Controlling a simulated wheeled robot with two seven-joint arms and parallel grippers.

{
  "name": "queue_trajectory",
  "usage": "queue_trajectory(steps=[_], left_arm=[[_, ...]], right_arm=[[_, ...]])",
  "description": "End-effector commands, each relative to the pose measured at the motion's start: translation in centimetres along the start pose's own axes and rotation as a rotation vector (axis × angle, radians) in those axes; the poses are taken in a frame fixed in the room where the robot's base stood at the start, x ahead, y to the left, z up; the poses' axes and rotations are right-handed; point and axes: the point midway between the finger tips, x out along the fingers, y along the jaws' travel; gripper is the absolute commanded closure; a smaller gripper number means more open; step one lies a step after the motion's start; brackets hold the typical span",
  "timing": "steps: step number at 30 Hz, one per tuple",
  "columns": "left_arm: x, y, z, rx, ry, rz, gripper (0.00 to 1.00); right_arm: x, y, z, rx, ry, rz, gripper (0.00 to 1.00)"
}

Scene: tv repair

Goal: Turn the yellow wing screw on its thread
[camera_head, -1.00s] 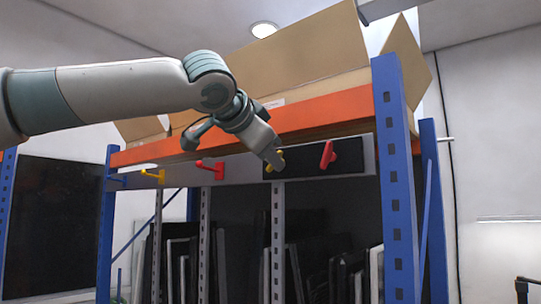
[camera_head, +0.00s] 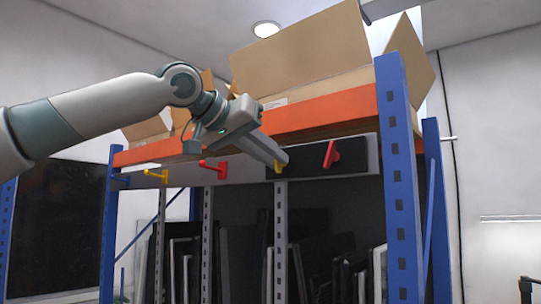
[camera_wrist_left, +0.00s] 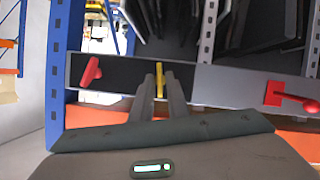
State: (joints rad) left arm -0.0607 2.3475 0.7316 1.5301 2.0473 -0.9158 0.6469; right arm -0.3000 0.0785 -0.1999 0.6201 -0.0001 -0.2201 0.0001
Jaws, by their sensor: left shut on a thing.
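The yellow wing screw (camera_head: 281,168) is on a black plate (camera_head: 300,165) fixed to the shelf's grey rail. It is mostly hidden by my left gripper (camera_head: 280,162). In the left wrist view, a narrow strip of the yellow wing screw (camera_wrist_left: 160,80) shows between the two fingers of the left gripper (camera_wrist_left: 160,72). They are shut on it. My right gripper is in neither view.
A red wing screw (camera_head: 331,155) stands on the same plate, to the right. A red peg (camera_head: 214,169) and a yellow peg (camera_head: 157,175) stick out from the grey rail (camera_head: 240,170) on the left. A blue post (camera_head: 397,170) and an orange beam (camera_head: 310,115) frame the rail.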

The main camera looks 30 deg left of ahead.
Motion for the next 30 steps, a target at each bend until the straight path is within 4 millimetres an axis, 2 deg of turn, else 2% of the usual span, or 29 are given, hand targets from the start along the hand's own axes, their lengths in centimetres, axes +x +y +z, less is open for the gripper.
queue_trajectory(steps=[12, 30], left_arm=[[-0.07, -0.23, -0.29, -0.201, 0.008, 0.084, 1.0], [-0.03, -0.27, -0.2, -0.302, 0.006, 0.127, 1.0]], right_arm=[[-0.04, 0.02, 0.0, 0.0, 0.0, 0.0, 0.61], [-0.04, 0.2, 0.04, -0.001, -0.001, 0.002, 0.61]])
